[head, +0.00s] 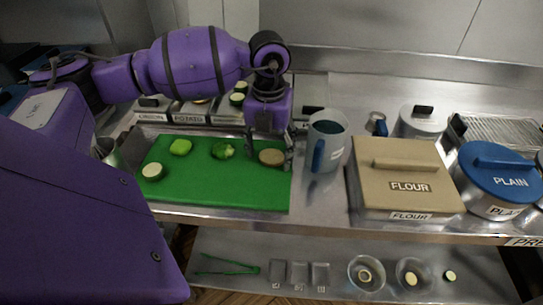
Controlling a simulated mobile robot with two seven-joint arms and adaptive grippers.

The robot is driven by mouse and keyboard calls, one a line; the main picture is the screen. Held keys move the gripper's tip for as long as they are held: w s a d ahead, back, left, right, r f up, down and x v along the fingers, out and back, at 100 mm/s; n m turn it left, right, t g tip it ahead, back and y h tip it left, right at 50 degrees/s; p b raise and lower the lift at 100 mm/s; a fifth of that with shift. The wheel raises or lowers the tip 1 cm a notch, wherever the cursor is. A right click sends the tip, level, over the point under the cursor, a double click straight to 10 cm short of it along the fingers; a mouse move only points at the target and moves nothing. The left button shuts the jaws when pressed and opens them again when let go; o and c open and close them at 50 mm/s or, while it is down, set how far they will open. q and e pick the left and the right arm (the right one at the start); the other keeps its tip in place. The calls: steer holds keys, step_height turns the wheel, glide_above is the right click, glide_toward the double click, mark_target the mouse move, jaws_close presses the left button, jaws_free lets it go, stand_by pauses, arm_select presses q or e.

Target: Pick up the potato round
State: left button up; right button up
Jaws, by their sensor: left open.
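The potato round (271,157), a brownish disc, lies flat near the right end of the green cutting board (215,193). My left gripper (268,153) points down over it. Its fingers are open, with one to the left of the round and one at its right. I cannot tell whether either finger touches it. My right gripper is not in view.
A green pepper piece (223,150), a light green piece (180,147) and a pale slice (152,171) lie on the board. A blue-handled jug (327,140) stands close right of my gripper. The flour box (405,186) and plain tub (494,180) stand farther right.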

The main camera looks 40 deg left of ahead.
arm_select(q)
steer(key=shift+c, duration=0.3)
steer(key=c, duration=0.8)
steer(key=shift+r, duration=0.15)
